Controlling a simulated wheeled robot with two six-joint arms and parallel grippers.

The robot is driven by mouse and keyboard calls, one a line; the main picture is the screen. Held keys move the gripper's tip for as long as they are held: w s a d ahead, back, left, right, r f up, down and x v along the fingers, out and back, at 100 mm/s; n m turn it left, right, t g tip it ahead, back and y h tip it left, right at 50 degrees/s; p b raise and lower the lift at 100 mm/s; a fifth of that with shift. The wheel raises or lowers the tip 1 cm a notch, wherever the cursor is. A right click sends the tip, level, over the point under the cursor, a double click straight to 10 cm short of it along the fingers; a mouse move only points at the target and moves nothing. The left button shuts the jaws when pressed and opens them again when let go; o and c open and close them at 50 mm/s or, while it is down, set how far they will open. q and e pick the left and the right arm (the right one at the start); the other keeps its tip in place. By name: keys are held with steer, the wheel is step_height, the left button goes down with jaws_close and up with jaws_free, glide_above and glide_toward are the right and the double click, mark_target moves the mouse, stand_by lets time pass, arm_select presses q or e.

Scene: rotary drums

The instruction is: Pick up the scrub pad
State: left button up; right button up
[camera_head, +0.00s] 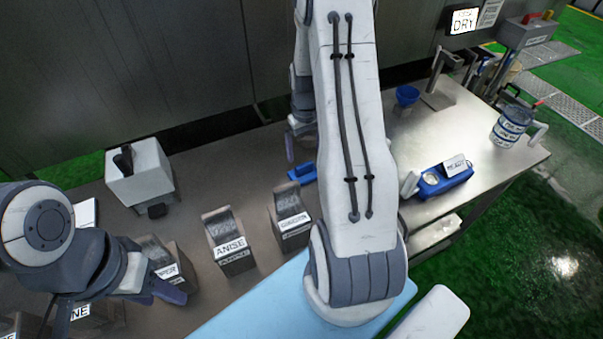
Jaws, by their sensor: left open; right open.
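I cannot pick out a scrub pad for certain. A small blue object (302,174) lies on the metal table, left of my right arm and partly hidden by it; its kind is unclear. My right gripper (291,147) is open behind that arm, with only a finger showing, above and left of the blue object. My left gripper (170,291) is open at the lower left, beside a dark bin whose label it partly covers. Both appear empty.
Labelled bins, including ANISE (230,243) and another (290,216), stand along the table. A white-topped device (139,173) stands at the left. On the right bench are a blue tray (430,188), a blue funnel (407,95) and a banded container (511,125). A light-blue surface (240,318) lies in front.

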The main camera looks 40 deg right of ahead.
mark_target(304, 165)
step_height(304, 165, down, 3)
steer(key=shift+r, duration=0.15)
step_height(304, 165, down, 4)
steer(key=p, duration=0.2)
steer(key=shift+f+p, duration=0.25)
steer(key=shift+p, duration=0.1)
steer(key=shift+w+f, duration=0.1)
steer(key=shift+f, duration=0.3)
steer(key=c, duration=1.3)
steer(key=shift+r, duration=0.1)
